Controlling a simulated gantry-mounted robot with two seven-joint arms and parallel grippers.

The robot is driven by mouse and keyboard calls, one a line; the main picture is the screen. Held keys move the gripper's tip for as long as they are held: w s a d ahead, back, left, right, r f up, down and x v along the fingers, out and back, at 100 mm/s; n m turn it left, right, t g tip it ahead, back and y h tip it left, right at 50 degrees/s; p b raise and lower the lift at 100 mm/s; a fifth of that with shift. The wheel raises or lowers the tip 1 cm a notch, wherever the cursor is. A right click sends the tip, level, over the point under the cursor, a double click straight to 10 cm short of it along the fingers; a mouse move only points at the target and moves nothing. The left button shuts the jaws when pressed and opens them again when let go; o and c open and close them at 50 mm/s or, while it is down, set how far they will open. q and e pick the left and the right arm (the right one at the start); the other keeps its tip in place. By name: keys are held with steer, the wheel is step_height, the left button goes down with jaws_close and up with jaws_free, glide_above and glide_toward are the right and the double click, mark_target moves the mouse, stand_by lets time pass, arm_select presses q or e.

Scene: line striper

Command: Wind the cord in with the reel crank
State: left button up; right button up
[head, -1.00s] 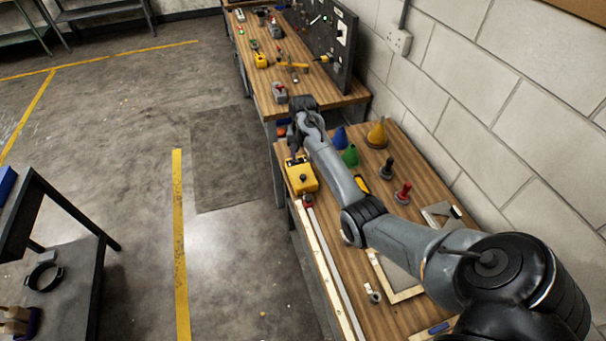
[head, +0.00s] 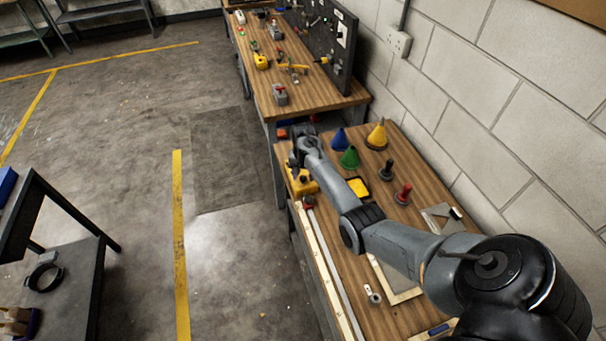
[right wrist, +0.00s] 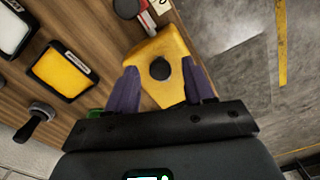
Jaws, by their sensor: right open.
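A yellow reel box (head: 307,187) sits near the left edge of the near workbench, partly hidden by my right gripper. In the right wrist view the yellow box (right wrist: 172,45) shows a round black knob (right wrist: 160,69) on its face. My right gripper (head: 293,166) is over the box. Its purple fingers are open (right wrist: 161,70), one on each side of the knob, with no visible grip on it. A small red and black piece (head: 308,202) lies at the near end of the box. The cord itself cannot be made out. My left gripper is not in view.
Long pale strips (head: 335,270) run along the bench's left edge. A second bench (head: 320,98) stands beyond.

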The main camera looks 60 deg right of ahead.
steer(key=shift+c, duration=0.4)
jaws_close()
steer(key=shift+r+n+p, duration=0.2)
steer(key=shift+n+p, duration=0.1)
steer(key=shift+p, duration=0.15)
steer(key=shift+s+d+r+n+p, duration=0.1)
steer(key=shift+s+d+n+p, duration=0.05)
steer(key=shift+n+p, duration=0.4)
steer(key=shift+s+d+r+n+p, duration=0.1)
steer(key=shift+s+n+p, duration=0.05)
steer(key=shift+n+p, duration=0.4)
steer(key=shift+d+f+n+p, duration=0.1)
steer(key=shift+f+n+p, duration=0.05)
steer(key=shift+n+p, duration=0.3)
steer(key=shift+s+f+n, duration=0.1)
steer(key=shift+f+n, duration=0.1)
steer(key=shift+n, duration=0.25)
steer(key=shift+o, duration=0.4)
jaws_free()
